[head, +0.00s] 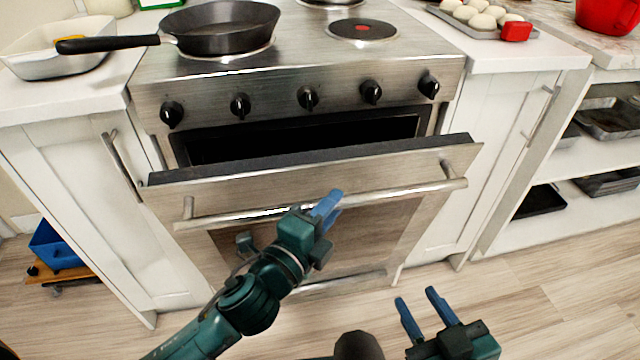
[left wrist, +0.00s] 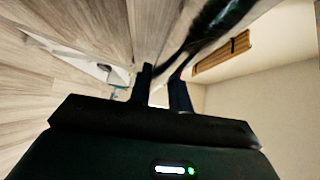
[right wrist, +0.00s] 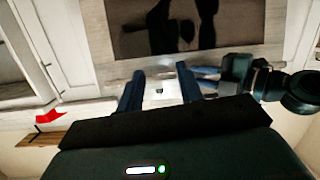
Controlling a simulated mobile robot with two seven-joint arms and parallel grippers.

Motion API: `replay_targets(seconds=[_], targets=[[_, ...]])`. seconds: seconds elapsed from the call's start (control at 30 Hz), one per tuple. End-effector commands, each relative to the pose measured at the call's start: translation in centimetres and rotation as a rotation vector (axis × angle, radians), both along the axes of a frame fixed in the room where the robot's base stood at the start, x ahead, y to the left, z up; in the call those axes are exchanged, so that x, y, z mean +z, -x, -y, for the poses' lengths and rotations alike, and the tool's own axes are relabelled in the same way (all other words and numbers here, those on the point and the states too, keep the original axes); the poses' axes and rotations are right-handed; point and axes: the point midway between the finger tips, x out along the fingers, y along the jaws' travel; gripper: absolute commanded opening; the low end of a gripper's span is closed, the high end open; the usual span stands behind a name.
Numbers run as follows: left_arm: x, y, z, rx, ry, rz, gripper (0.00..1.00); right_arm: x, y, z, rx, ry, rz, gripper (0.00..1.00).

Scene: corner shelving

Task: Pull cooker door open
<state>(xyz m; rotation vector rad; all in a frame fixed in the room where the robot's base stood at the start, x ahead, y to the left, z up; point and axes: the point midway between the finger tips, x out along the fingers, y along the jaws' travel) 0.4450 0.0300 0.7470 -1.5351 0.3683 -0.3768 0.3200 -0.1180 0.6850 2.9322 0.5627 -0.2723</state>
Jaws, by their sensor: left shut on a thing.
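The cooker door (head: 285,187) is a steel panel with a dark window. It is partly open, its top edge tilted out from the oven front, with a dark gap behind it. A long bar handle (head: 400,195) runs across the door near its top. My left gripper (head: 327,207) is at the middle of the handle, its blue fingers shut on the bar. In the left wrist view (left wrist: 160,88) the bar between the fingers is hard to make out. My right gripper (head: 420,310) is open and empty, low in front of the door, with its fingers apart in the right wrist view (right wrist: 160,88).
A black pan (head: 222,28) sits on the hob above several black knobs (head: 308,98). White cabinets stand on both sides, the right one (head: 500,140) close to the door. Open shelves with trays (head: 608,118) are at the far right. The wooden floor (head: 540,300) in front is clear.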

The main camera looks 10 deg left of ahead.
Motion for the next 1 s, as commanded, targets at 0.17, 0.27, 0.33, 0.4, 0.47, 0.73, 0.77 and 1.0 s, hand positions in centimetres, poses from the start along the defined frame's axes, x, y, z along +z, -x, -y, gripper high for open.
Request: replay_targets(seconds=[0.17, 0.27, 0.33, 0.4, 0.47, 0.73, 0.77, 1.0], targets=[[-1.4, 2.6, 0.9, -0.006, -0.006, 0.029, 0.0, -0.7, -0.3, -0.4, 0.014, 0.001, 0.086, 0.36], [-1.2, 2.8, 1.0, -0.003, -0.01, 0.038, 0.0, -0.5, -0.3, -0.4, 0.016, 0.001, 0.1, 0.36], [-1.1, 2.8, 0.9, -0.002, -0.011, 0.038, 0.0, -0.4, -0.3, -0.4, 0.016, 0.001, 0.1, 0.36], [-1.1, 2.8, 0.9, -0.002, -0.011, 0.038, 0.0, -0.4, -0.3, -0.4, 0.015, 0.0, 0.099, 0.36], [-1.0, 2.7, 0.9, -0.001, -0.011, 0.038, 0.0, -0.4, -0.3, -0.4, 0.015, 0.0, 0.099, 0.36], [-1.0, 2.6, 0.8, 0.0, -0.01, 0.04, 0.0, 1.6, -1.5, -1.1, 0.025, -0.074, 0.134, 0.18], [-1.0, 2.6, 0.8, 0.0, -0.01, 0.04, 0.0, 2.3, -1.9, -1.4, 0.03, -0.103, 0.144, 0.16], [-0.9, 2.6, 0.8, 0.002, -0.01, 0.042, 0.0, 7.4, -6.0, -5.4, 0.133, -0.363, 0.093, 0.0]])
